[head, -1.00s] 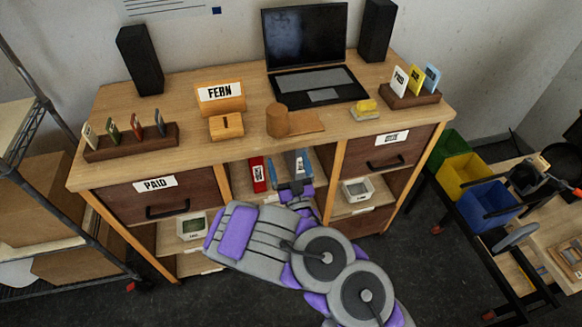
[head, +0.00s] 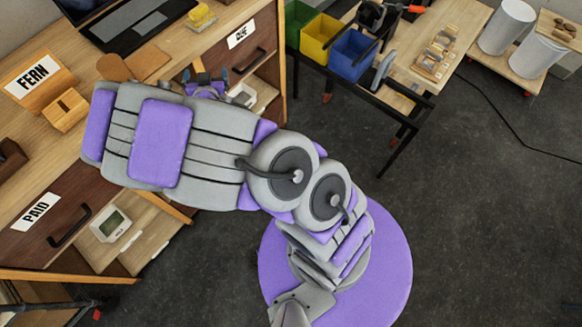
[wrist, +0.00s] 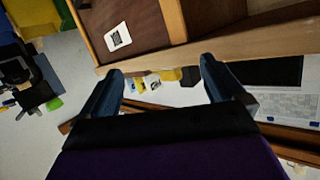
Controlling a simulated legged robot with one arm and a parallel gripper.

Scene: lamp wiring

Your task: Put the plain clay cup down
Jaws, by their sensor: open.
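A plain clay-brown cylinder, which looks like the clay cup (head: 113,67), stands on the desk top (head: 195,62) in the head view. It is at the left end of a flat brown mat (head: 148,62), and my arm hides its lower part. My gripper (head: 206,76) is open near the desk's front edge, to the right of the cup and apart from it. In the wrist view my gripper (wrist: 162,75) has its two dark fingers spread with nothing held between them. I cannot make out the cup in the wrist view.
A FERN sign (head: 33,75) and a small slotted wooden block (head: 67,108) stand left of the cup. A laptop (head: 125,30) lies behind, and a yellow item (head: 201,16) is to its right. Green, yellow and blue bins (head: 352,54) stand right of the desk.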

